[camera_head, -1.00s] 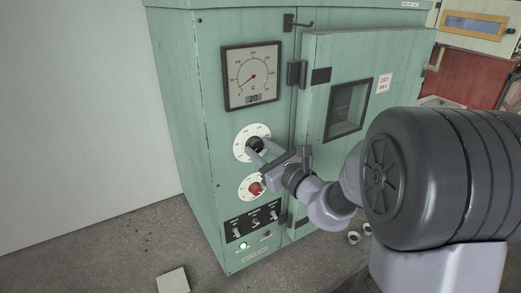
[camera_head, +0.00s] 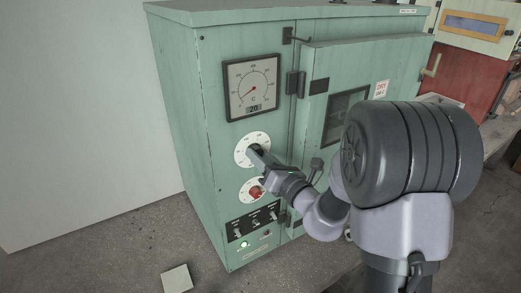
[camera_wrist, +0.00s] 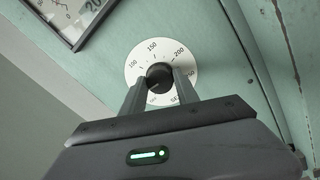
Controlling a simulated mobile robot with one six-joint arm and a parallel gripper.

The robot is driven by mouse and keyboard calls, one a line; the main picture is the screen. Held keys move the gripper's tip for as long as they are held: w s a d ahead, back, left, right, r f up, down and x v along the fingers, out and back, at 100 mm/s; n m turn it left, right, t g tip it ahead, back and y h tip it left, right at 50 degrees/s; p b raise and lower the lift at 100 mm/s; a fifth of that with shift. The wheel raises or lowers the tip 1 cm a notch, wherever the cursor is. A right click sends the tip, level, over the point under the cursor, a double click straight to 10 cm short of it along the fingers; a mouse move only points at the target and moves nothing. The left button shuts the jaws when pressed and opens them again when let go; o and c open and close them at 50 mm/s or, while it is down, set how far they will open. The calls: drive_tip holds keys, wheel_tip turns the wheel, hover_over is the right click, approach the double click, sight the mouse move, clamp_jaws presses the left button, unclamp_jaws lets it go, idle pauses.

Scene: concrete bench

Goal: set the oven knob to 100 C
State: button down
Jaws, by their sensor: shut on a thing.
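The black oven knob (camera_wrist: 159,74) sits at the centre of a round white dial (camera_wrist: 135,61) printed with numbers including 100, 150 and 200. In the head view the dial (camera_head: 241,147) is on the oven's green front, and my gripper covers much of the knob. My gripper (camera_wrist: 160,80) is shut on the knob, one finger on each side of it in the wrist view. I cannot make out clearly which number the knob's mark faces. The temperature gauge (camera_head: 252,86) above has a small display reading 20.
A red knob (camera_head: 256,192) on a second white dial is just below my gripper. Under it is a black switch panel (camera_head: 254,221) and a lit green lamp (camera_head: 244,244). The oven door (camera_head: 352,75) is closed on the right. The grey wall (camera_head: 80,110) leaves free room at left.

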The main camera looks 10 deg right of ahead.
drive_tip(key=m+p, duration=1.1)
drive_tip(key=m, duration=0.1)
drive_tip(key=shift+m, duration=0.3)
drive_tip(key=shift+t+h, duration=0.3)
drive_tip(key=shift+h, duration=0.1)
drive_tip(key=c, duration=0.9)
unclamp_jaws()
